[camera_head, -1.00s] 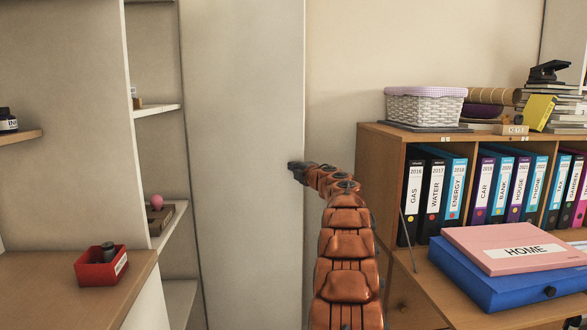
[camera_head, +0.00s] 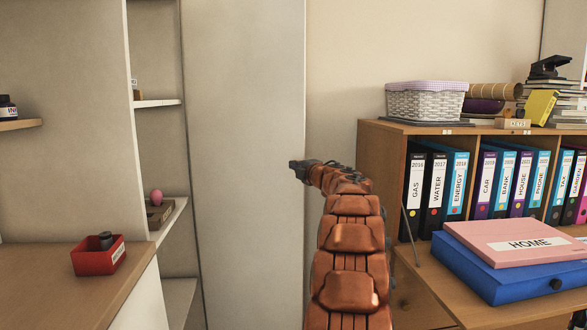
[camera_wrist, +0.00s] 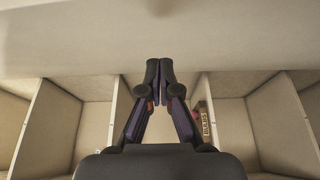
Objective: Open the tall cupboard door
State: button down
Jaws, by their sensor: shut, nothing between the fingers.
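The tall cupboard stands in the left half of the head view, with pale shelves (camera_head: 158,103) showing in its opening. A tall plain panel (camera_head: 240,130), which appears to be its door, stands swung open to the right of the shelves. My gripper (camera_head: 293,165) is shut and empty beside the panel's right edge; I cannot tell whether it touches. In the wrist view my gripper (camera_wrist: 160,65) has its fingertips together before a pale surface (camera_wrist: 60,40), with shelf compartments below. No handle shows.
A desk (camera_head: 60,290) with a red box (camera_head: 98,258) is at the lower left. At right, a wooden bookcase (camera_head: 378,170) holds several binders, with a pink box file (camera_head: 490,236) in front. A pink ball (camera_head: 156,197) sits on a cupboard shelf.

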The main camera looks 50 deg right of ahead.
jog(key=v, duration=0.7)
dwell(0.3)
jog(key=w+a+f+m+g+h, duration=0.2)
jog(key=w+a+m, duration=0.15)
jog(key=a, duration=0.25)
jog(key=w+a+f+m+g+h, duration=0.1)
jog(key=w+a+m+g, duration=0.1)
jog(key=a+m, duration=0.3)
jog(key=s+a+f+m+g+y, duration=0.2)
jog(key=s+a+f+g, duration=0.25)
jog(key=a+f, duration=0.65)
jog(key=s+a+f+m+g+y, duration=0.3)
jog(key=s+a+f, duration=0.3)
jog(key=a, duration=0.8)
jog(key=s+a+f+g+y, duration=0.3)
jog(key=s+a+f+g, duration=0.15)
jog(key=s+a, duration=0.75)
jog(key=s+a+f+g+y, duration=0.25)
jog(key=s+a+f, duration=0.35)
jog(key=s+a, duration=0.6)
notch_tip(320, 180, up, 27)
jog(key=s+p, duration=0.1)
jog(key=p, duration=2.4)
jog(key=shift+a+f, duration=0.2)
